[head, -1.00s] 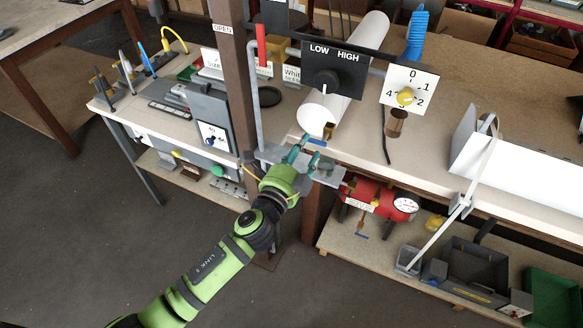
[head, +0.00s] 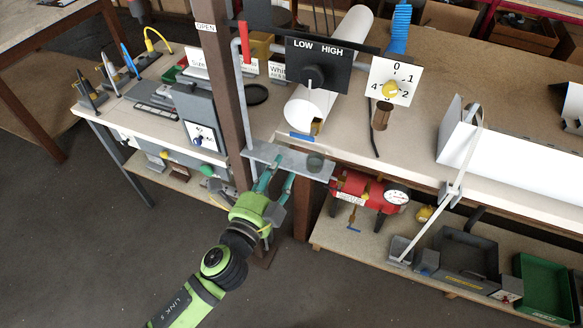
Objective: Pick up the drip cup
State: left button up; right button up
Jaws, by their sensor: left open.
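My left gripper (head: 279,171) is in front of this shelf, to the left of and slightly below the cup in the picture. Its two teal fingers are apart with nothing between them. Whether the fingertips are above or below the shelf's level I cannot tell. My right gripper is not in view.
A grey pipe and a brown post (head: 229,90) stand just left of the shelf. A white roll (head: 305,108) and a LOW/HIGH dial panel (head: 318,67) are behind it. A red tank with a gauge (head: 358,190) is below right. Open floor lies at lower left.

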aim_at(315, 155)
jog(key=l+u, duration=0.35)
jog(key=l, duration=0.65)
jog(key=k+l+u, duration=0.1)
jog(key=l+u, duration=0.2)
jog(key=l, duration=0.7)
